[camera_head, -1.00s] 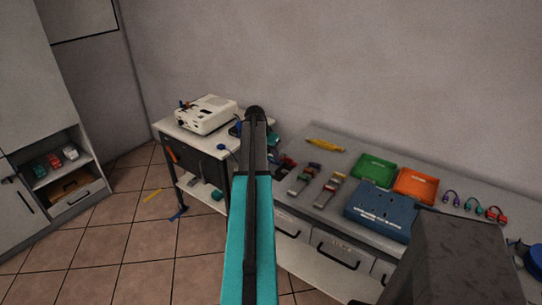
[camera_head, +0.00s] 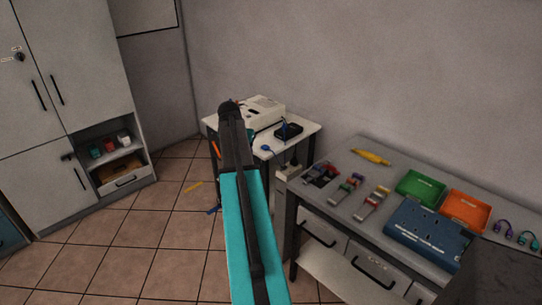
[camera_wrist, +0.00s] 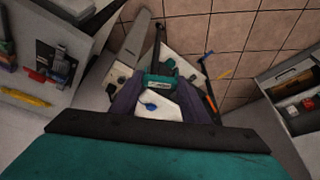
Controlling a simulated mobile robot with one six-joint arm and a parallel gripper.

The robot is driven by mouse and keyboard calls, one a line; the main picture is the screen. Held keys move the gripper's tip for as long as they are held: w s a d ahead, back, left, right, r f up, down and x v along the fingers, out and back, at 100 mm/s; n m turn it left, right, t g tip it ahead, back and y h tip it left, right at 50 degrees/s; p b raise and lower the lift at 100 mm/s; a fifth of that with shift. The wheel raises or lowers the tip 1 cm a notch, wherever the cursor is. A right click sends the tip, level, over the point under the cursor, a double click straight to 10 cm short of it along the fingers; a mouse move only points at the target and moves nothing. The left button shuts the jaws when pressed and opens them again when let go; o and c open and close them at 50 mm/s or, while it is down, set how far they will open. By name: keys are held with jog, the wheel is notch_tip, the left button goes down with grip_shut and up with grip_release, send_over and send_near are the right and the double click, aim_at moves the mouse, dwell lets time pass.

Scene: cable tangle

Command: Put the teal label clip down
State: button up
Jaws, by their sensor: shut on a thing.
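The teal label clip (camera_wrist: 158,81) shows in the wrist view, between the tips of my gripper (camera_wrist: 163,88). My gripper is shut on it and holds it in front of the small white side table (camera_wrist: 143,105), seen from above. I cannot tell the height of the clip over the tabletop.
The side table (camera_head: 303,139) carries a white machine (camera_head: 262,112) and a black box (camera_head: 288,131). A grey workbench (camera_head: 330,205) at right holds a green tray (camera_head: 420,187), an orange tray (camera_head: 466,205) and a blue box (camera_head: 428,234). A cabinet (camera_head: 60,90) stands left. Tiled floor lies between.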

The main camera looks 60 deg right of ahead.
jog(key=w+a+r+n+t, duration=0.15)
jog(key=w+a, duration=0.35)
jog(key=a, duration=0.5)
jog(key=w+a+r+n+y, duration=0.1)
jog(key=w+a+r+n, duration=0.3)
jog(key=a, duration=0.6)
jog(key=w+a+r+n+t, duration=0.1)
jog(key=w+a+n, duration=0.1)
jog(key=w+a, duration=0.6)
jog(key=a+r+n+y, duration=0.1)
jog(key=a+r+n, duration=0.1)
jog(key=a, duration=1.4)
jog(key=s+a+r+n+y, duration=0.1)
jog(key=a+n, duration=0.4)
jog(key=a, duration=1.1)
jog(key=shift+s+a+r+t+y, duration=0.15)
jog(key=shift+a+r+t+y, duration=0.2)
jog(key=shift+r+y, duration=0.25)
jog(key=shift+d+r, duration=0.1)
jog(key=shift+d, duration=0.05)
